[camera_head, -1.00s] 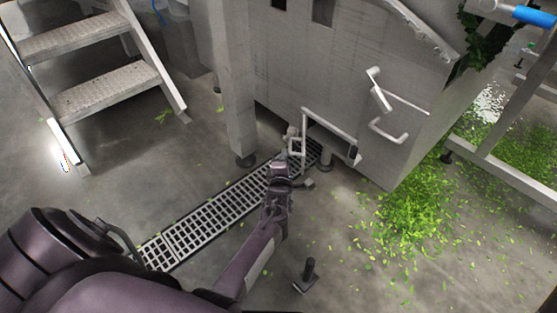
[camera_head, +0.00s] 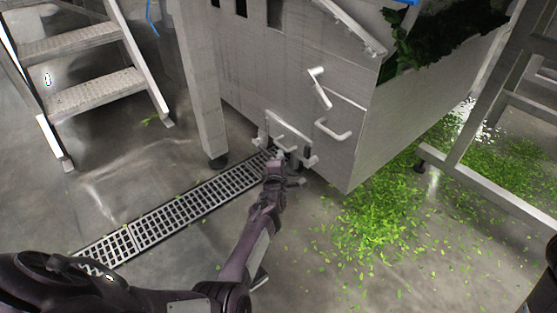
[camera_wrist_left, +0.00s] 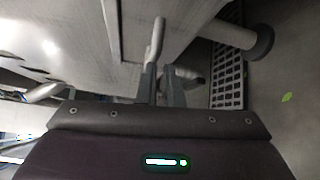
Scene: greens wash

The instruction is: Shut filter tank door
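The filter tank (camera_head: 290,75) is a large grey metal box on legs. Its small door (camera_head: 287,132) is low on the front face, with a pale bar handle, and looks upright and close to the tank face; I cannot tell if it is fully flush. My left gripper (camera_head: 279,158) is just below and in front of the door. In the left wrist view its two grey fingers (camera_wrist_left: 163,84) are apart, with a pale bar (camera_wrist_left: 155,40) at their tips. Nothing is clearly clamped between them. My right gripper is not in view.
A floor drain grate (camera_head: 170,210) runs from lower left to under the tank. Metal steps (camera_head: 95,92) stand at the left. A bent handle (camera_head: 333,130) juts from the tank's face. Green leaves (camera_head: 375,215) are scattered on the floor at the right, near a metal frame (camera_head: 490,185).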

